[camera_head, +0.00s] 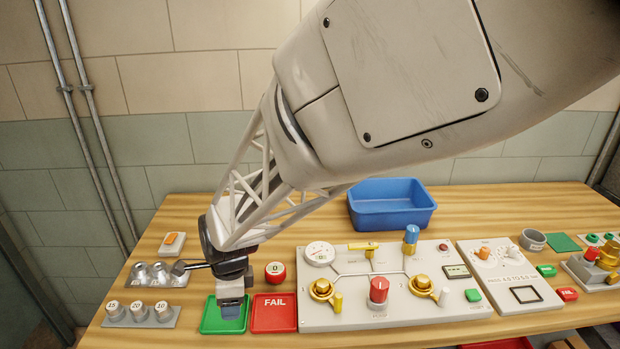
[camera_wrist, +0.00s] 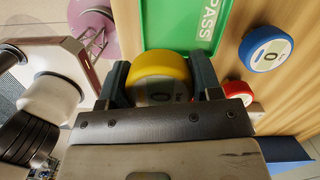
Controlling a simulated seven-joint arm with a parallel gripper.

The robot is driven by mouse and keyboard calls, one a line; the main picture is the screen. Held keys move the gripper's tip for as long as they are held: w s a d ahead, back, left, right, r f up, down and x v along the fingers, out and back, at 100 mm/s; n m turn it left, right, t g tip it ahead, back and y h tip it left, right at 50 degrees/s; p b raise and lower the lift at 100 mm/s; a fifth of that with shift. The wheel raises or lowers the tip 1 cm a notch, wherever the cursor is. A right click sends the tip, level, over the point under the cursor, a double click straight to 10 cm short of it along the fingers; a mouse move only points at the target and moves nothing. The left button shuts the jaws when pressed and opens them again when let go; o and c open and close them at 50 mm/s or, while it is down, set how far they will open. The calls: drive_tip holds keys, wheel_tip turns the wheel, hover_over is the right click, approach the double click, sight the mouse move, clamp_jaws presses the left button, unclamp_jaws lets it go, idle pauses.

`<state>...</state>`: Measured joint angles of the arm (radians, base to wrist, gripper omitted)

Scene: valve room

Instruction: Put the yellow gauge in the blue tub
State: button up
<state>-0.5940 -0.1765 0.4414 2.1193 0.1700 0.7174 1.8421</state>
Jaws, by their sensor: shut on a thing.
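The yellow gauge (camera_wrist: 160,66) is between the two fingers of my gripper (camera_wrist: 160,80) in the wrist view, and the jaws are shut on it. In the head view my gripper (camera_head: 231,298) points down over the green tray at the front left of the bench, and I cannot make out the yellow gauge there. The blue tub (camera_head: 392,221) stands at the back middle of the bench, behind the valve panel and to the right of my gripper. Part of its inside shows, with nothing visible in it. My arm crosses above and to its left.
The green tray (camera_head: 209,322), marked PASS in the wrist view, lies left of the red FAIL tray (camera_head: 274,318). A red gauge (camera_head: 275,273) sits behind the FAIL tray. The valve panel (camera_head: 400,318) with raised knobs fills the front middle. A blue gauge (camera_wrist: 266,48) shows in the wrist view.

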wheel_tip(320, 180, up, 10)
drive_tip(key=shift+w+f, duration=0.1)
drive_tip(key=shift+f, duration=0.15)
drive_tip(key=w+d+r+m, duration=0.1)
drive_tip(key=w+d+m, duration=0.1)
drive_tip(key=w+d, duration=0.7)
drive_tip(key=w+d+m, duration=0.2)
drive_tip(key=w+d, duration=0.2)
drive_tip(key=w, duration=0.9)
drive_tip(key=w+d+m, duration=0.2)
drive_tip(key=w+d, duration=0.4)
drive_tip(key=d, duration=0.5)
drive_tip(key=w+d+f+m+t, duration=0.1)
drive_tip(key=w+d, duration=0.5)
drive_tip(key=d, duration=0.5)
drive_tip(key=w+d+m, duration=0.2)
drive_tip(key=w+d, duration=0.4)
drive_tip(key=d, duration=0.5)
drive_tip(key=shift+a+f, duration=0.15)
drive_tip(key=shift+f, duration=1.2)
drive_tip(key=shift+a+f, duration=0.15)
drive_tip(key=shift+f, duration=1.15)
drive_tip(key=shift+f, duration=2.5)
